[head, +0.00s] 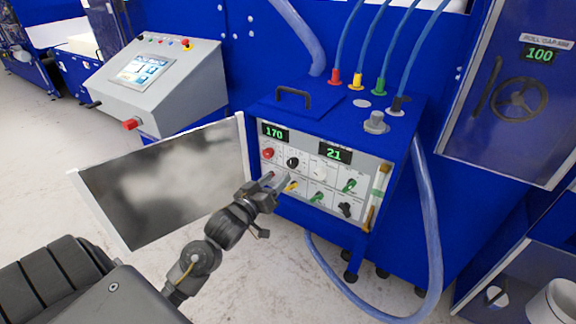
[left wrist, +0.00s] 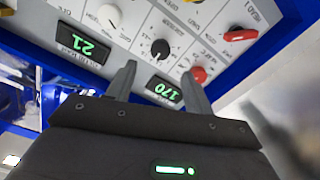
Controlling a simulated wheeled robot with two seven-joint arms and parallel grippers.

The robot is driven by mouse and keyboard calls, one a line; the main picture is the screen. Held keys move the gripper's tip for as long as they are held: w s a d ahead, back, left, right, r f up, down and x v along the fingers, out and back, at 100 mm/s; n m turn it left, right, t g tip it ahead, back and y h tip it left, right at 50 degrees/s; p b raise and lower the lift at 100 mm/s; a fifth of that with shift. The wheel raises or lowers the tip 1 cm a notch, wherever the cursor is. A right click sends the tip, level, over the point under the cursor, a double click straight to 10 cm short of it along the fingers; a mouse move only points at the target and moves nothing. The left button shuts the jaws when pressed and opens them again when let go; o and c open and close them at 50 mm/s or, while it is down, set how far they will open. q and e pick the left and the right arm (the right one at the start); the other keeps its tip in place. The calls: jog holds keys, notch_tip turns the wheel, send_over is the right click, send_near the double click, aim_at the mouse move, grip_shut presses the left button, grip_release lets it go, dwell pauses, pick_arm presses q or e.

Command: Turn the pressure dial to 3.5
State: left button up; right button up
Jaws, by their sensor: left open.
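The blue control box carries a light panel (head: 332,196) with several knobs and two green displays. The left display (head: 275,133) reads 170 and the right display (head: 335,155) reads 21. The upper row has a red knob (head: 268,153), a black dial (head: 293,162), a white knob (head: 319,174) and a green one. I cannot read which label says pressure. My left gripper (head: 281,181) is open in front of the panel's lower left. In the left wrist view, the panel is upside down and the black dial (left wrist: 160,48) shows beyond the gap between the open fingers (left wrist: 158,72), apparently untouched.
An open panel door (head: 165,180) stands left of the box. Hoses run from the box's top, and a thick hose (head: 430,220) loops down its right side. A grey console (head: 155,80) stands at the back left.

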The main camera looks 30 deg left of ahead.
aim_at(291, 164)
pick_arm(q)
jog(key=w+p, duration=0.1)
jog(key=w, duration=0.6)
jog(key=shift+w+a, duration=0.1)
jog(key=shift+w, duration=0.2)
jog(key=shift+c, duration=0.3)
jog(key=c, duration=0.9)
